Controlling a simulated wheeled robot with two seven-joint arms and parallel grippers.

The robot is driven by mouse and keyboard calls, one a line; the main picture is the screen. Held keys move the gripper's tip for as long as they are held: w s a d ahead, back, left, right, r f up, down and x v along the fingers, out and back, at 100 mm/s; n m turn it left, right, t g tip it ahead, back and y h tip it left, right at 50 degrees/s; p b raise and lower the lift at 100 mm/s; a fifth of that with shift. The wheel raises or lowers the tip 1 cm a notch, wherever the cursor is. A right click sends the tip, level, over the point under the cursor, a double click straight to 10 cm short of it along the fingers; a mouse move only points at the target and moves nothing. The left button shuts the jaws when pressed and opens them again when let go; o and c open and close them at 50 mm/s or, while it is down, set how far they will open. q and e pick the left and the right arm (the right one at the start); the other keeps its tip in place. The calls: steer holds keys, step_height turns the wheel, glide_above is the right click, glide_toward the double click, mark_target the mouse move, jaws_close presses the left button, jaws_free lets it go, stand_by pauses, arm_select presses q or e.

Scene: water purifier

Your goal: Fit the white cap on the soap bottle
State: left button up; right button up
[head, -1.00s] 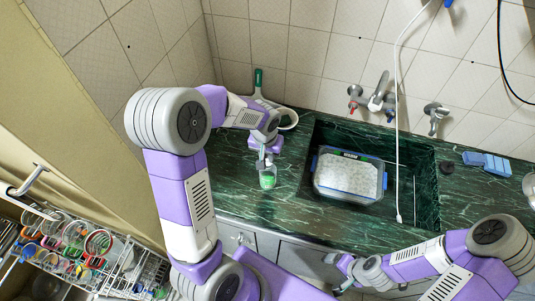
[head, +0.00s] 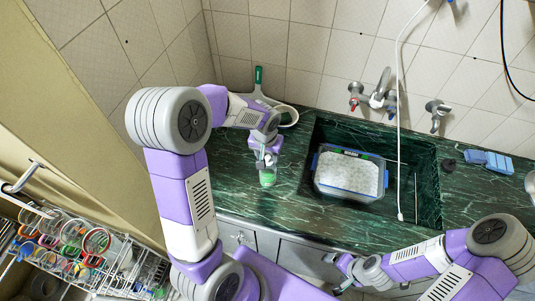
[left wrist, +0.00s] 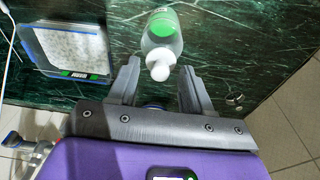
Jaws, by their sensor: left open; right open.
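The soap bottle (head: 267,179) stands on the green counter left of the sink. It is clear with a green label, and it also shows in the left wrist view (left wrist: 164,26). The white cap (left wrist: 159,69) shows at the neck end of the bottle; I cannot tell whether it is seated or only above it. My left gripper (head: 266,159) is over the bottle, and in its wrist view its two fingers (left wrist: 160,70) are spread on either side of the cap with gaps. My right gripper (head: 337,272) is open and empty in front of the counter's front edge.
A lidded container with blue edges (head: 347,175) lies in the sink (head: 428,190). A white hose (head: 398,140) hangs over it. Blue blocks (head: 488,162) lie at the right. A green-handled item (head: 258,76) is behind my left gripper. A dish rack (head: 85,260) is lower left.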

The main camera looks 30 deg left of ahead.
arm_select(q)
step_height(320, 180, up, 8)
steer(key=shift+s+f+p, duration=0.2)
steer(key=shift+s+p, duration=0.25)
arm_select(e)
steer(key=shift+r, duration=0.45)
